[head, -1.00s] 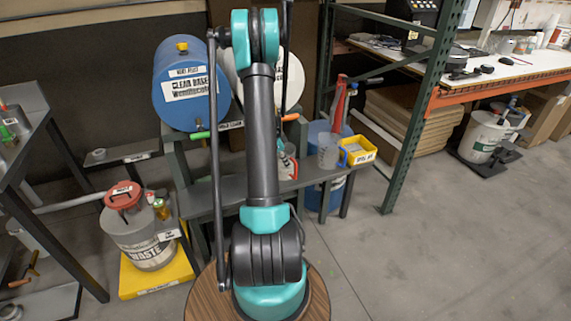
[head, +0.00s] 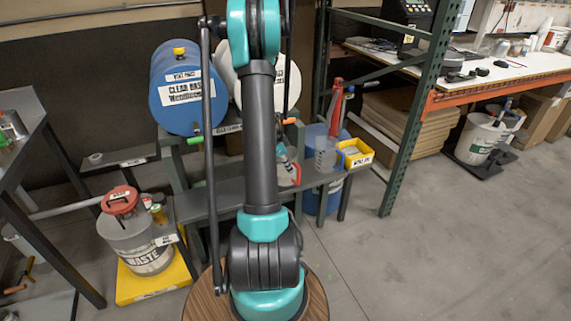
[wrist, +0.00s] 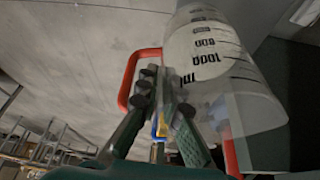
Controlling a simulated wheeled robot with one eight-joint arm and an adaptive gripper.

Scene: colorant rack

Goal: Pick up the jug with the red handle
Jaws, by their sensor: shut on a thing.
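The jug with the red handle is a clear measuring jug with black markings (wrist: 225,70), large at the upper right of the wrist view. Its red handle (wrist: 128,80) loops around the finger area. My gripper (wrist: 165,100) is shut on this handle, with the jug body beside the fingers. In the head view my gripper (head: 283,155) is small and partly hidden behind my arm. The red handle (head: 296,174) shows just below it, by the grey shelf; most of the jug is hidden there. I cannot tell whether it is clear of the shelf.
A clear jug with a blue handle (head: 326,155) stands to the right, beside a yellow bin (head: 357,152). A red funnel-like object (head: 337,98) and blue drum (head: 188,92) are nearby. A waste can (head: 136,240) stands left.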

